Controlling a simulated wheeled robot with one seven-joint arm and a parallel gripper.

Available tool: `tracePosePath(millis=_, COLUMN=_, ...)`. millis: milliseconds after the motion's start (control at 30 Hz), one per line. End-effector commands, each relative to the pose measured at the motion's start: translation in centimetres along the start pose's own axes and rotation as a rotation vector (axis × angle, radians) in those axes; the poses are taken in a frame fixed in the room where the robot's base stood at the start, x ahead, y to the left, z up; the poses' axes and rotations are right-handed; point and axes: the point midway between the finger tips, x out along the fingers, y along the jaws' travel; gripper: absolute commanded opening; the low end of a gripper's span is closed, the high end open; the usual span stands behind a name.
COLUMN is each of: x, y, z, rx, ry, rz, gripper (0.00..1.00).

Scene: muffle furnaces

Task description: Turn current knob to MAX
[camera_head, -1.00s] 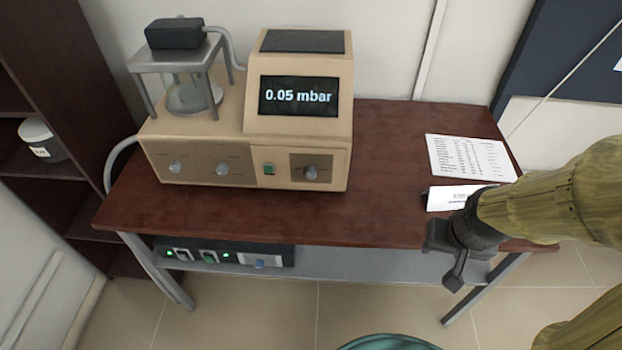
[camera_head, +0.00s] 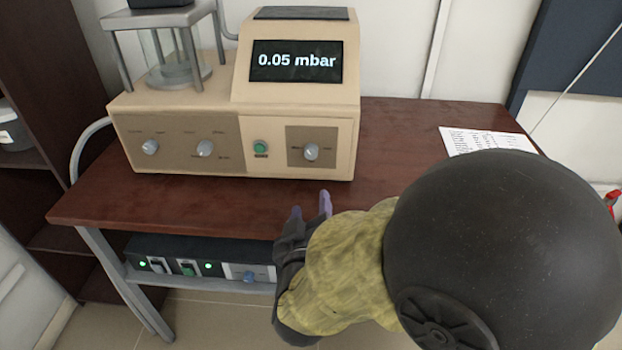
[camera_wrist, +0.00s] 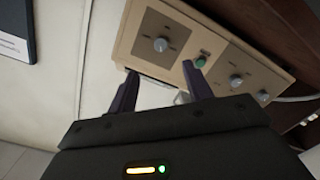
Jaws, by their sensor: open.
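The beige device (camera_head: 235,100) stands on the table with a screen (camera_head: 297,61) reading "0.05 mbar". Its front has a left knob (camera_head: 150,147), a middle knob (camera_head: 205,149), a green button (camera_head: 260,148) and a right knob (camera_head: 311,152) on a brown panel. The labels are too small to tell which is the current knob. My gripper (camera_head: 310,207) is open and empty, in front of and below the right knob, apart from it. In the wrist view the right knob (camera_wrist: 160,45) shows beyond the spread fingers (camera_wrist: 160,75).
The brown table (camera_head: 200,203) is clear in front of the device. A printed sheet (camera_head: 484,141) lies at its right. A black box (camera_head: 190,262) with green lights and a blue knob (camera_head: 249,277) sits on the lower shelf. A dark shelf unit (camera_head: 50,120) stands at the left.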

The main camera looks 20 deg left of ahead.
Motion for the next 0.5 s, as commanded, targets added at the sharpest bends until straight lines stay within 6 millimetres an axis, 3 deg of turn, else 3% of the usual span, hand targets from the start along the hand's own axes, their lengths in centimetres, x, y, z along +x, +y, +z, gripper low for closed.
tracePosePath(millis=33, x=-0.49, y=-0.96, z=0.16, rx=-0.021, ry=0.024, rz=0.018, gripper=0.5)
tracePosePath(millis=500, x=-0.91, y=-0.84, z=-0.62, rx=-0.049, ry=0.049, rz=0.05, gripper=0.5)
